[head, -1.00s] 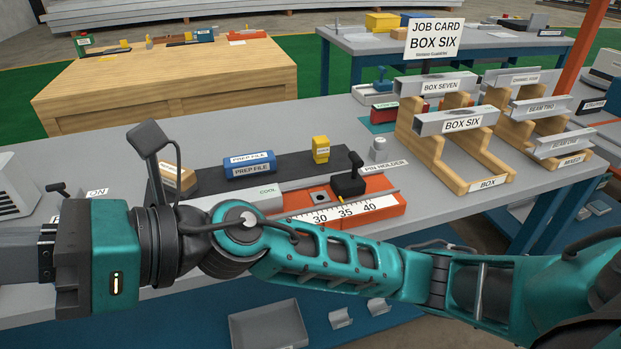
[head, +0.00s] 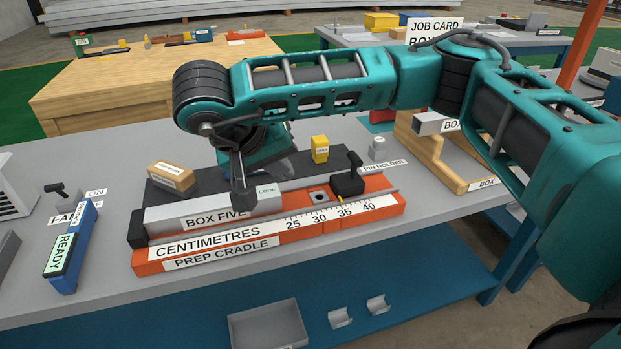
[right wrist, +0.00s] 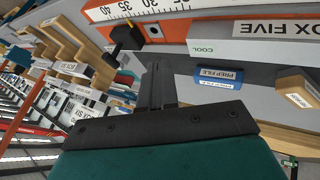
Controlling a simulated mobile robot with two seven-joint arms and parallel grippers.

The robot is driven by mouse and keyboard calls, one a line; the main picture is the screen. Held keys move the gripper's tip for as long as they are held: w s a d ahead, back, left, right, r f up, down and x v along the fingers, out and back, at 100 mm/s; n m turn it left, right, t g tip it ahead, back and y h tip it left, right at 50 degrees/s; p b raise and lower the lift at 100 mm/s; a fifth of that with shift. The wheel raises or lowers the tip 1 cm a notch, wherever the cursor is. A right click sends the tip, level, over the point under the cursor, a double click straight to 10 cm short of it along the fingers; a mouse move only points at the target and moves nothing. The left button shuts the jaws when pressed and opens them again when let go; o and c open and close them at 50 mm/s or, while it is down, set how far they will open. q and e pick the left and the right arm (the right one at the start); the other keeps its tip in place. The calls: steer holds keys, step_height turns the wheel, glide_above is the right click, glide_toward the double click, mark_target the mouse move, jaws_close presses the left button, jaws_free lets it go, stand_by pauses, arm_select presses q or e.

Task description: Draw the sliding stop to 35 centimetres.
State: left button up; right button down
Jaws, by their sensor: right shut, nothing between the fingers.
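The sliding stop (head: 348,185), a black block with an upright knobbed handle, sits on the orange prep cradle (head: 315,234) near its right end. It is behind the stretch of the centimetre scale (head: 265,233) around 35 to 40; I cannot read its exact mark. It also shows in the right wrist view (right wrist: 125,38). The grey BOX FIVE bar (head: 185,221) lies in the cradle, its right end short of the stop. My left gripper is out of view.
On the dark mat (head: 160,190) are a labelled wooden block (head: 171,177), a yellow block (head: 320,149) and, in the wrist view, the blue prep file (right wrist: 218,79). A pin holder (head: 378,150) stands behind the stop. A READY unit (head: 68,250) is at left.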

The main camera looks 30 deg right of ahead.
mark_target(333, 185)
steer(key=b+x, duration=0.2)
steer(key=x, duration=0.8)
steer(key=shift+d+f, duration=0.15)
steer(key=shift+d, duration=0.1)
steer(key=shift+s+d, duration=0.2)
steer(key=shift+d, duration=0.35)
steer(key=shift+s+d, duration=0.2)
steer(key=shift+d, duration=0.4)
steer(key=shift+s+d, duration=0.15)
steer(key=shift+d, duration=0.4)
steer(key=shift+d+r, duration=0.25)
steer(key=shift+d, duration=0.25)
